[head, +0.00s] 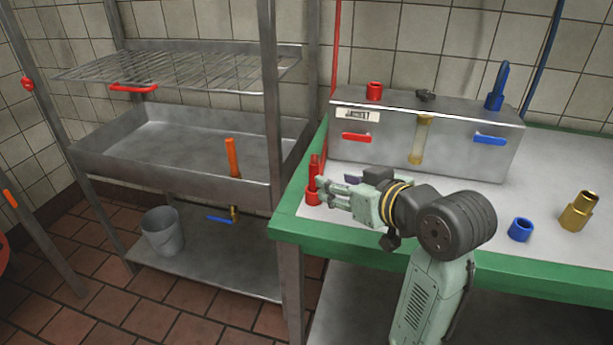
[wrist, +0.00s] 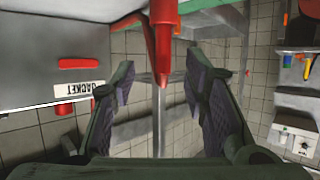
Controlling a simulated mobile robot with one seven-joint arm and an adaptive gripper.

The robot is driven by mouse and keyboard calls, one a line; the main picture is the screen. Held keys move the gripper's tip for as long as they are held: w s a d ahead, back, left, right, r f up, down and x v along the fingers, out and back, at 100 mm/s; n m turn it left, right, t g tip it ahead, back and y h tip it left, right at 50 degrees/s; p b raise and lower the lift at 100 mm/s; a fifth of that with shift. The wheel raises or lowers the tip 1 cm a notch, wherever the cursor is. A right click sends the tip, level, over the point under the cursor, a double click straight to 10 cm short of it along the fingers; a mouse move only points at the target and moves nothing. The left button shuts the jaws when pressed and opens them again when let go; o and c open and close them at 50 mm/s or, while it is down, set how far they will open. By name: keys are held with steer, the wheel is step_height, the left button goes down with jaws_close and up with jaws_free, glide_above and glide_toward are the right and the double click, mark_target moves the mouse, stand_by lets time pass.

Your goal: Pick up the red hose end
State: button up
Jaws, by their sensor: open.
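The red hose end (head: 314,176) stands upright in a red base at the left end of the green-edged table (head: 285,225). My gripper (head: 325,195) is beside it, reaching in from the right, low over the table top. In the wrist view, the red hose end (wrist: 163,45) lies between the two spread fingers of my gripper (wrist: 160,75), with gaps on both sides. The gripper is open and holds nothing. In the head view the near finger area overlaps the lower part of the red hose end, so contact there is hard to judge.
A steel box (head: 385,150) with red and blue handles stands behind my gripper. A blue nozzle (head: 496,88) is on its top right. A blue ring (head: 521,229) and a brass fitting (head: 579,212) stand at right. A steel rack (head: 270,110) borders the table's left.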

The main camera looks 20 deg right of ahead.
mark_target(314, 175)
steer(key=x, duration=0.3)
steer(key=shift+w+a+f, duration=0.1)
steer(key=shift+w, duration=0.2)
steer(key=shift+p+x, duration=1.1)
steer(key=shift+x, duration=1.7)
steer(key=shift+a, duration=0.2)
jaws_close()
